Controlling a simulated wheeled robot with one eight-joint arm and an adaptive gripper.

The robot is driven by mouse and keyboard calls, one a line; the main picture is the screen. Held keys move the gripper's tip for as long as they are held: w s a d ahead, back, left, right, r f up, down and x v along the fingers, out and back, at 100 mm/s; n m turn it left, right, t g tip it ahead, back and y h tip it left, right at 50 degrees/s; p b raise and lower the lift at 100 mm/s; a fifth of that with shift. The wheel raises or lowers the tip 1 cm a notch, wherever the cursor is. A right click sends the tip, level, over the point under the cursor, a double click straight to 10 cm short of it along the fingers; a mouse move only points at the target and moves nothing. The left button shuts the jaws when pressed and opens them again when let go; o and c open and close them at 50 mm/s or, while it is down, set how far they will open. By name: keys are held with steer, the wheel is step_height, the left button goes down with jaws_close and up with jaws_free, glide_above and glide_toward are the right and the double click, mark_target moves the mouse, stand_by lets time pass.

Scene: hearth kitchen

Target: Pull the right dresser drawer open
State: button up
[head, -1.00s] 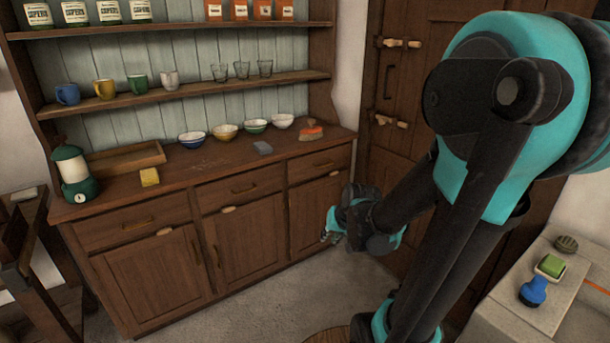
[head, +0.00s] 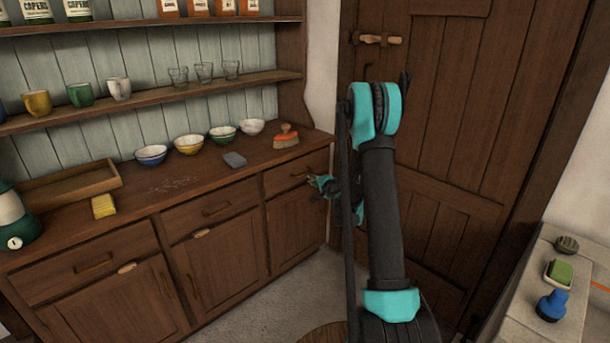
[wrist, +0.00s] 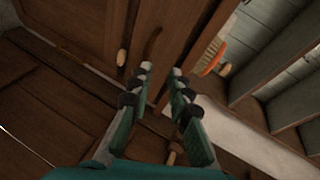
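The dresser's right drawer (head: 283,178) is at the right end of the dresser, under the counter; its front looks flush with the dresser. Its dark handle shows in the wrist view (wrist: 153,44), just beyond my fingertips. In the head view the handle is partly hidden beside my gripper (head: 318,184), which is at the drawer's right part. In the wrist view my gripper (wrist: 160,72) is open, with a gap between its two fingers and nothing in it. The fingers point at the drawer front; I cannot tell if they touch it.
A pale wooden latch (wrist: 122,57) sits near the handle. An orange-topped brush (head: 286,137) and a grey block (head: 234,159) lie on the counter above. A plank door (head: 450,150) stands close to the right. Bare floor (head: 260,305) lies in front of the dresser.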

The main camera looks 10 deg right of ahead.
mark_target(305, 173)
steer(key=w+f+m, duration=0.1)
steer(key=w+f, duration=0.1)
steer(key=w, duration=0.4)
steer(key=w+a+f+t, duration=0.1)
steer(key=w+f, duration=0.2)
steer(key=w, duration=0.4)
steer(key=w+f+m, duration=0.1)
steer(key=w+f, duration=0.1)
steer(key=w, duration=0.5)
steer(key=shift+w+a+f+m+h, duration=0.25)
steer(key=shift+m+h, duration=0.05)
steer(key=shift+c, duration=0.2)
jaws_close()
